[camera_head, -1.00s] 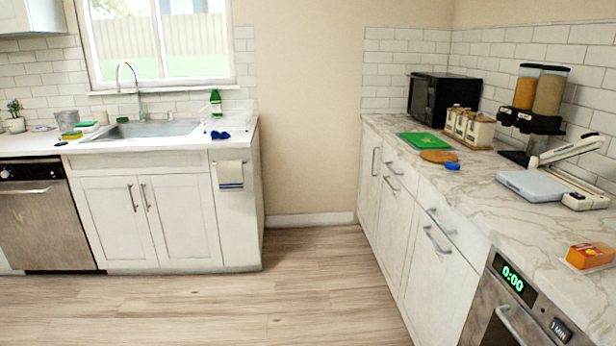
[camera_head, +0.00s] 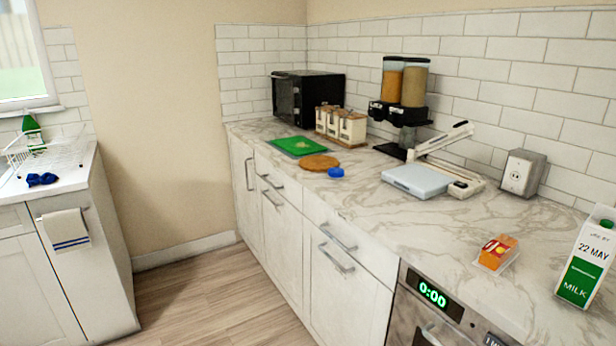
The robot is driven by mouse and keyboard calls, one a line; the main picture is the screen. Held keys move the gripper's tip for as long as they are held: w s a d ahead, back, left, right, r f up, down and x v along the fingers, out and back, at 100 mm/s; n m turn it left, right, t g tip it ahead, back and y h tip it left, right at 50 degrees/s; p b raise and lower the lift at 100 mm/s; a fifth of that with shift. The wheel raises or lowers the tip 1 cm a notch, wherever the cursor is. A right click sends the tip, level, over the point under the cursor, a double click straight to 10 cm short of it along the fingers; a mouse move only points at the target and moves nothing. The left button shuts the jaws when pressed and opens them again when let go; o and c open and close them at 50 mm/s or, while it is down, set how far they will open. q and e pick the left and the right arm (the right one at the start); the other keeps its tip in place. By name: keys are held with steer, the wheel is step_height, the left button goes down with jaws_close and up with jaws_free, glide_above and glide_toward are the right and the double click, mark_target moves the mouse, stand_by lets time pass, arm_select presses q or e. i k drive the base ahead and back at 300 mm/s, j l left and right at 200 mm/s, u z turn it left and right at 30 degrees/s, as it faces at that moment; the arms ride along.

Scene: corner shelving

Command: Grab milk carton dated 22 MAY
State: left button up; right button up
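The milk carton (camera_head: 588,262) stands upright on the marble counter (camera_head: 450,230) at the right edge of the head view. It is white with a green lower panel reading MILK, a green cap and the printed date 22 MAY. Its right side is partly cut off by the frame edge. Neither of my grippers is in view.
An orange packet (camera_head: 497,253) lies left of the carton. An oven (camera_head: 430,310) is under the counter. Floor (camera_head: 215,300) shows at lower left.

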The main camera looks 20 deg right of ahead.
mark_target(594, 252)
steer(key=i+z, duration=0.1)
steer(key=z, duration=0.4)
steer(key=i+j+z, duration=0.1)
steer(key=z, duration=0.35)
steer(key=j+z, duration=0.25)
steer(key=z, duration=0.25)
steer(key=i+j+z, duration=0.1)
steer(key=z, duration=0.35)
steer(key=j+z, duration=0.3)
steer(key=z, duration=0.2)
steer(key=j+z, duration=0.2)
steer(key=z, duration=0.25)
steer(key=j+z, duration=0.15)
steer(key=z, duration=0.35)
